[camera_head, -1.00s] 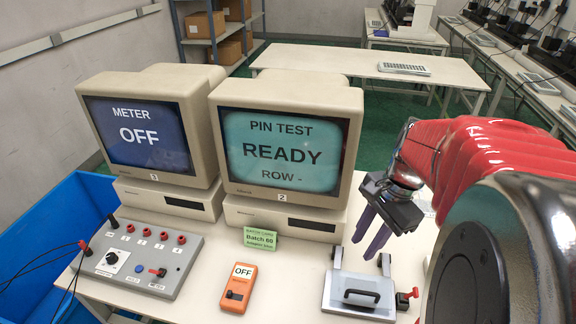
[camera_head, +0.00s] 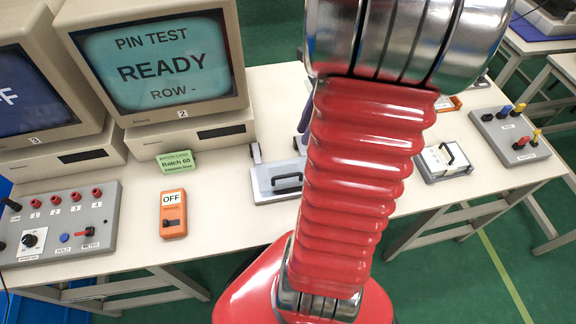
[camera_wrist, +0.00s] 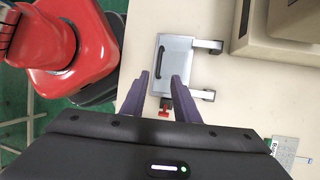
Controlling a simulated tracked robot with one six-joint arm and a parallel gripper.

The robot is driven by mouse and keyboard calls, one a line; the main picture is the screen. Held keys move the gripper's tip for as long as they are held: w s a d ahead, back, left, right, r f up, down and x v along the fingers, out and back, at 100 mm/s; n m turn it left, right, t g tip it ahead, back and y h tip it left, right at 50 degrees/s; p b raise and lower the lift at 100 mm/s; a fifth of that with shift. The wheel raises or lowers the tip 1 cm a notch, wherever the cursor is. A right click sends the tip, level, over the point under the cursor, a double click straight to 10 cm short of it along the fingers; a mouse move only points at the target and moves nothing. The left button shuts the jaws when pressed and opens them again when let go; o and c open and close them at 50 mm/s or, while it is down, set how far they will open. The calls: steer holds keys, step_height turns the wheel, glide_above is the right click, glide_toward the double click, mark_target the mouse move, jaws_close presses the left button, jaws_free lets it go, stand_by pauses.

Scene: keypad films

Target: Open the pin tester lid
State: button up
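The pin tester (camera_head: 277,184) is on the table, partly covered by my arm in the head view. Its grey lid (camera_wrist: 177,62) lies flat, with a black bar handle (camera_head: 288,176). In the wrist view the handle (camera_wrist: 159,60) is on the lid's left side and two hinge arms (camera_wrist: 207,46) stick out to the right. A red latch (camera_wrist: 163,110) shows at the lid's lower edge. My gripper (camera_wrist: 159,76) has two purple fingers spread apart with nothing between them. It appears over the tester's lower part, apart from the handle. The head view mostly hides it behind my arm.
Left of the tester are an orange switch box (camera_head: 173,222), a green batch card (camera_head: 176,161) and a grey panel (camera_head: 60,250) with red sockets. A monitor (camera_head: 150,60) reads READY. To the right are a second handled device (camera_head: 436,165) and a grey plug box (camera_head: 511,140).

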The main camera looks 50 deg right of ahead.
glide_above(288, 180)
step_height(288, 180, down, 12)
steer(key=shift+f, duration=0.2)
stand_by(0.4)
jaws_close()
stand_by(0.5)
